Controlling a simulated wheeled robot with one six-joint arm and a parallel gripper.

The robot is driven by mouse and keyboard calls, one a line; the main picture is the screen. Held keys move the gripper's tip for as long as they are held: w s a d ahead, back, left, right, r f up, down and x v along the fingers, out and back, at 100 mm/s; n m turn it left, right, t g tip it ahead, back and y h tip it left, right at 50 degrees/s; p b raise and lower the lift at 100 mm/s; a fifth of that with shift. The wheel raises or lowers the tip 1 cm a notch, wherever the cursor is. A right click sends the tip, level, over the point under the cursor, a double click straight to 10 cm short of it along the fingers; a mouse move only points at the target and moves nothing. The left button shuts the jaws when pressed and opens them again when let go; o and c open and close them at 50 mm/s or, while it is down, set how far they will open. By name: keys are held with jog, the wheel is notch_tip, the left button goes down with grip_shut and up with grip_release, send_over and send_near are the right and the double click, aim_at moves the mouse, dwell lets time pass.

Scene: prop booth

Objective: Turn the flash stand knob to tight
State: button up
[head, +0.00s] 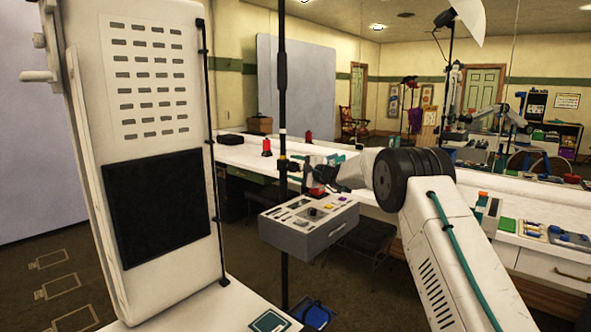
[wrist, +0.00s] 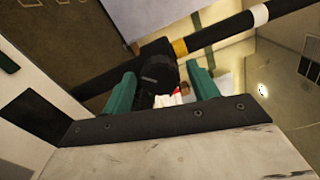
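The flash stand is a thin black pole (head: 282,75) standing upright left of centre in the head view, with a yellow band and a white band. In the wrist view the pole (wrist: 222,32) runs diagonally. Its dark round knob (wrist: 157,72) sits on a black collar and faces my gripper. My gripper (wrist: 163,76) has two teal fingers, one on each side of the knob. They are apart, with a narrow gap visible at the right; contact on the left is unclear. In the head view my gripper (head: 297,168) is at the pole, and the knob is too small to make out.
A grey case (head: 330,232) with small items in its top is just below my gripper. A long white counter (head: 232,152) runs behind, with a red object (head: 267,147) on it. A wall mirror reflects the room and arm. Dark floor lies at the lower left.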

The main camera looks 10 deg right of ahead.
jog(key=v, duration=0.7)
jog(key=shift+s+d, duration=0.2)
jog(key=shift+s, duration=0.1)
